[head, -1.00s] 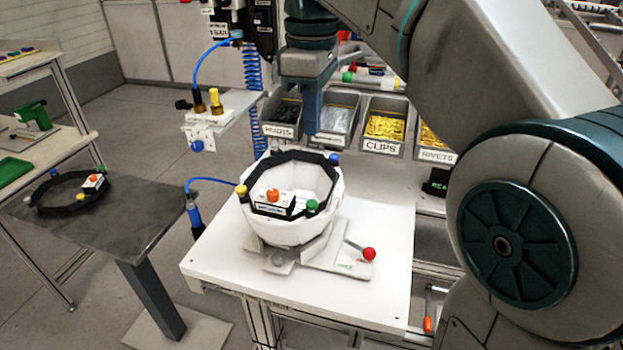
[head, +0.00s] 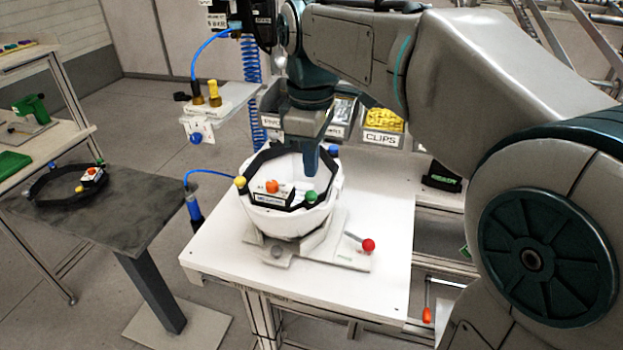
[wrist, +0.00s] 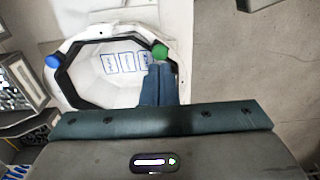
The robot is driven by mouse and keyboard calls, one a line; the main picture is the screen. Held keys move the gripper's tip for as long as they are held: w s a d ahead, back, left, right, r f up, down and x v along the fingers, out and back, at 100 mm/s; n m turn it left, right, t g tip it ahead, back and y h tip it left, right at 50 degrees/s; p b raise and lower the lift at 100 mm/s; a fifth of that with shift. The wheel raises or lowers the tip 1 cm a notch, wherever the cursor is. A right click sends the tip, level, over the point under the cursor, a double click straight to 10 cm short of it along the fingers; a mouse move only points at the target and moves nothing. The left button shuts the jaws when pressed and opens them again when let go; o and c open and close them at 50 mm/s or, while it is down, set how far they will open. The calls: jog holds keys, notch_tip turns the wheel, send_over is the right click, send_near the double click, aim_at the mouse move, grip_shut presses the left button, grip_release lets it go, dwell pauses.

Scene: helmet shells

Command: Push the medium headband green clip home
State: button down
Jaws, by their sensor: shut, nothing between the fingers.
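The white helmet shell (head: 290,215) sits in its holder on the white table. The black medium headband (head: 262,161) lies around its rim. The green clip (head: 310,196) is at the front right of the band, and it also shows in the wrist view (wrist: 159,52). My gripper (head: 311,174) is shut and empty, pointing down over the shell's right part, just behind the green clip in the head view. In the wrist view its fingertips (wrist: 159,66) are right beside the green clip; whether they touch it I cannot tell.
A blue clip (head: 333,151), a yellow clip (head: 240,181) and an orange knob (head: 272,187) are also on the shell assembly. A red-knobbed lever (head: 368,245) stands at the holder's right. Another headband (head: 68,187) lies on the grey stand at left.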

aim_at(312, 195)
jog(key=shift+f, duration=2.15)
jog(key=shift+f+b, duration=0.45)
jog(key=shift+f, duration=0.4)
jog(key=shift+s+f, duration=0.2)
jog(key=shift+f, duration=0.2)
notch_tip(312, 195, up, 15)
jog(key=p, duration=0.3)
jog(key=shift+w+r, duration=0.15)
jog(key=shift+r, duration=0.05)
